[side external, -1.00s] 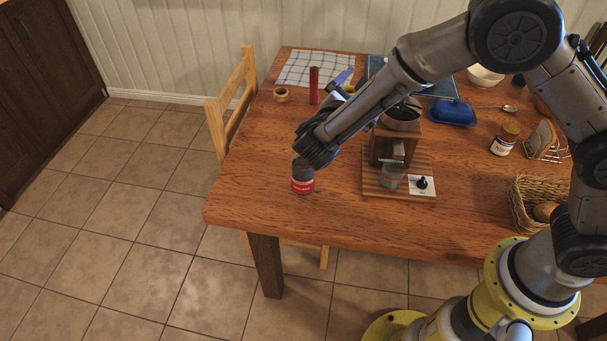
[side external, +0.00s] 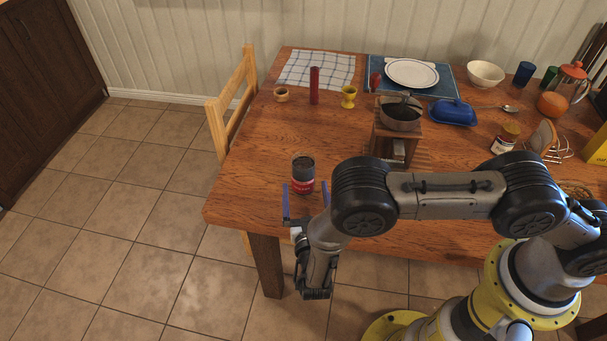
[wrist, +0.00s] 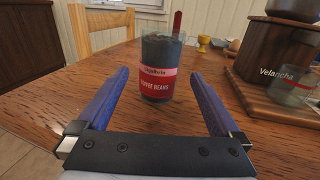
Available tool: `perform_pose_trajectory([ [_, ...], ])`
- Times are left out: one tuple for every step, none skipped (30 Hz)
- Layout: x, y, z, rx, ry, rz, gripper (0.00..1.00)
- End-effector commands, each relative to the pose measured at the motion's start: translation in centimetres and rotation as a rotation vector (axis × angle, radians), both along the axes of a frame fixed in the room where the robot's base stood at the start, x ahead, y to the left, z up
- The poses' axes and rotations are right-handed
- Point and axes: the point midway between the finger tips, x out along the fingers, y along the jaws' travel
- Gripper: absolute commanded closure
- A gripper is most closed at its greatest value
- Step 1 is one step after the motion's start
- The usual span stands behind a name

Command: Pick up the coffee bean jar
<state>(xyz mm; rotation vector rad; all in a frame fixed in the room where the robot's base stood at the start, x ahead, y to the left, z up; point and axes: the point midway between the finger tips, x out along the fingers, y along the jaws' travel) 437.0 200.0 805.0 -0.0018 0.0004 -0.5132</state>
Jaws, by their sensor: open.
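The coffee bean jar (side external: 303,174) stands upright near the table's front left corner. It is a dark jar with a red label. In the wrist view the jar (wrist: 159,68) stands ahead, and its label reads "COFFEE BEANS". My gripper (side external: 306,186) is open, low at the table's front edge, with its blue fingers pointing at the jar. In the wrist view the gripper (wrist: 160,82) has one finger on each side of the picture, with the jar centred in line with the gap, around or just beyond the fingertips. No finger appears to touch the jar.
A red cylinder (side external: 314,86), a yellow egg cup (side external: 348,97) and a small wooden ring (side external: 281,95) stand behind. The table around the jar is clear.

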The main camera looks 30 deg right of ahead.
Motion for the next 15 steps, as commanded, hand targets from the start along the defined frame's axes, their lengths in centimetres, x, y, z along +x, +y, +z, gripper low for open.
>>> perform_pose_trajectory([
  [0.8,-0.6,0.0,0.001,0.000,-0.005,0.00],
  [1.3,-0.8,0.0,0.001,0.000,-0.004,0.00],
  [1.7,-1.0,0.0,0.002,-0.001,-0.003,0.00],
  [2.0,-1.2,0.0,0.002,-0.001,-0.004,0.00],
  [2.3,-1.3,0.0,0.002,-0.001,-0.003,0.00],
  [2.5,-1.4,0.0,0.002,-0.001,-0.001,0.00],
  [2.7,-1.5,0.0,0.002,-0.001,-0.001,0.00],
  [2.8,-1.6,0.0,0.002,-0.001,-0.001,0.00],
  [2.9,-1.7,0.0,0.002,-0.001,-0.002,0.00],
  [3.1,-1.8,0.0,0.002,-0.001,-0.002,0.00],
  [3.3,-1.9,-0.1,0.002,-0.001,-0.002,0.00],
  [3.7,-2.1,-0.1,0.001,0.000,-0.002,0.00],
  [4.0,-2.3,-0.2,0.002,-0.001,-0.003,0.00],
  [4.4,-2.6,-0.3,0.002,-0.001,-0.005,0.00],
  [5.0,-2.9,-0.4,0.002,-0.001,-0.004,0.00],
])
